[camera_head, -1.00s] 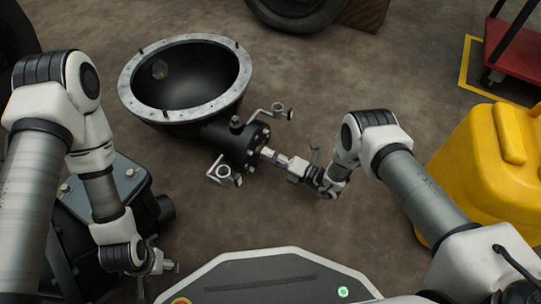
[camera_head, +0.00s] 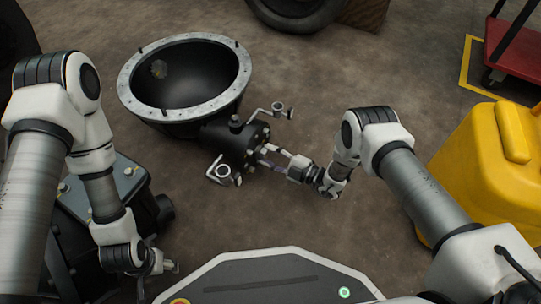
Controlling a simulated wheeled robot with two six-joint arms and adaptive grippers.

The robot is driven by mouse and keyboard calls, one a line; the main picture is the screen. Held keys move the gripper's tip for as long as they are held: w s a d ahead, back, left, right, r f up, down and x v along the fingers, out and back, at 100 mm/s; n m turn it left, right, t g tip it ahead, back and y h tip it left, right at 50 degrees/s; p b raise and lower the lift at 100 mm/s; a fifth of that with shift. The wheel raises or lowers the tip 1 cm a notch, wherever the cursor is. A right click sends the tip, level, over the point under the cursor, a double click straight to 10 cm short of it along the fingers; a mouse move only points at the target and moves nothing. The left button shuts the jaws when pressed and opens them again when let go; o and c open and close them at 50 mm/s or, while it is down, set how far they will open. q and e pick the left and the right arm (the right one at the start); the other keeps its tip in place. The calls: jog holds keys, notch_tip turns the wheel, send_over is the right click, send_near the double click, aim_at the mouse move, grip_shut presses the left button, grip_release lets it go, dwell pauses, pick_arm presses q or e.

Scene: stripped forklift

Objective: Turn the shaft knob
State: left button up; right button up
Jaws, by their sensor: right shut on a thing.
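The black bell-shaped housing (camera_head: 180,85) lies on the floor with its wide pale rim facing up. Its short neck ends in a bolted flange (camera_head: 258,142) facing my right gripper. My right gripper (camera_head: 270,157) reaches in from the right, with its fingertips at the middle of this flange. It is shut on the shaft knob there, which the fingers mostly hide. My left gripper (camera_head: 160,264) is low at the left, away from the housing, pointing right. It is small and dark, and its jaw opening is unclear.
Two metal lever brackets (camera_head: 222,173) stick out on either side of the neck. A dark bolted block (camera_head: 80,235) sits under my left arm. A yellow canister (camera_head: 490,165) stands at the right, and a red cart (camera_head: 515,60) behind it. The floor between is clear.

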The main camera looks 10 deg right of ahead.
jog(key=shift+m, duration=0.6)
jog(key=o, duration=1.1)
jog(key=shift+o, duration=0.2)
jog(key=v, duration=1.2)
